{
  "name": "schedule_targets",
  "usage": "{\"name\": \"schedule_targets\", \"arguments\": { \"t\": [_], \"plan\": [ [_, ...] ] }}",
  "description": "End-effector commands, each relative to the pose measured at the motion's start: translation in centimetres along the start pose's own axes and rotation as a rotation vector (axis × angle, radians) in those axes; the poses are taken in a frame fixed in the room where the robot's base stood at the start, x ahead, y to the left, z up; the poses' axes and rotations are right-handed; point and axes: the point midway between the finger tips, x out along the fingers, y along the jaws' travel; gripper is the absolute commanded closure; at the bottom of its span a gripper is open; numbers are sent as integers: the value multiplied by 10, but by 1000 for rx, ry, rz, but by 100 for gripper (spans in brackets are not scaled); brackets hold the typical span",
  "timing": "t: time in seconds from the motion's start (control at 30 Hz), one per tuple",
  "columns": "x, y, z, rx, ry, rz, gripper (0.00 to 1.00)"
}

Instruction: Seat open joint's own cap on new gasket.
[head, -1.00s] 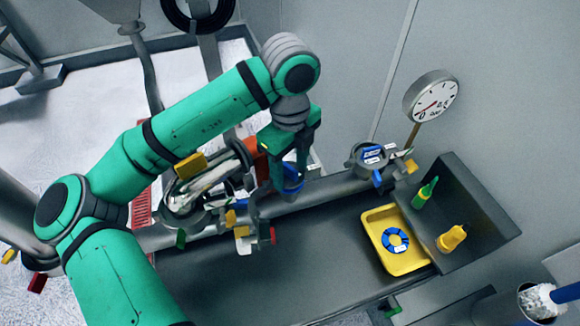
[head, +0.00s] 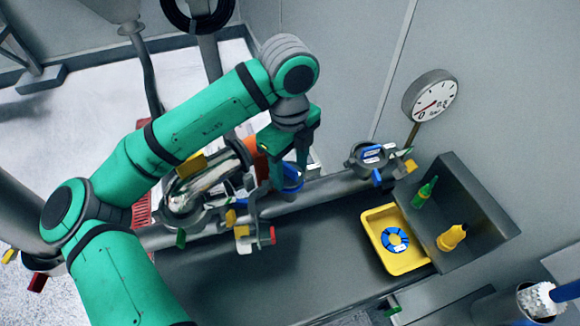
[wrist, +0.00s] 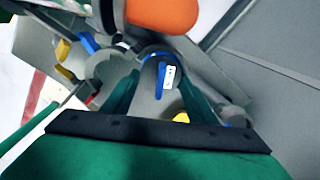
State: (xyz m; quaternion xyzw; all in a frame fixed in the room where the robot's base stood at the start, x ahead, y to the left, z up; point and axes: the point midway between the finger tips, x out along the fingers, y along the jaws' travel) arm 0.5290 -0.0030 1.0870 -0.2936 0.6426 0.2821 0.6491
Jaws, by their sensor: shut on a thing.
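My gripper (head: 290,172) points down over the pipe at the middle of the head view. In the wrist view my gripper (wrist: 161,100) is shut on a grey cap (wrist: 146,104) with a blue tab and white label between the fingers. A blue arc shows at the cap's far edge; I cannot tell whether it is the gasket. In the head view, blue (head: 292,180) shows around the fingertips. An open clamp (head: 257,232) with yellow and red ends hangs just left of the gripper. The joint's seat is mostly hidden, so contact with the cap cannot be told.
A second joint (head: 372,158) with a blue-labelled top stands right on the pipe. A yellow tray (head: 418,264) holds a blue ring (head: 395,240). Green and yellow bottles (head: 452,238) stand in a grey bin. An orange part (wrist: 163,14) is close to the gripper. The bench front is clear.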

Motion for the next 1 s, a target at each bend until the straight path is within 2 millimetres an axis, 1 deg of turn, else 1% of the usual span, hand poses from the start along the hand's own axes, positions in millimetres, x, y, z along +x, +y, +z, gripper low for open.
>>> {"name": "schedule_targets", "arguments": {
  "t": [0.03, 0.4, 0.43, 0.47, 0.5, 0.53, 0.77, 0.9, 1.0],
  "plan": [
    [11, 3, -2, 1, 10, 24, 77],
    [12, 2, -2, 1, 9, 23, 77],
    [12, 2, -2, 0, 9, 23, 45],
    [12, 2, -2, 0, 9, 23, 38],
    [12, 2, -2, 0, 9, 23, 29],
    [12, 2, -2, 0, 9, 23, 26],
    [12, 1, -2, 0, 9, 20, 26],
    [12, 1, -2, -1, 9, 19, 28],
    [12, 1, -2, -1, 9, 18, 28]
  ]
}}
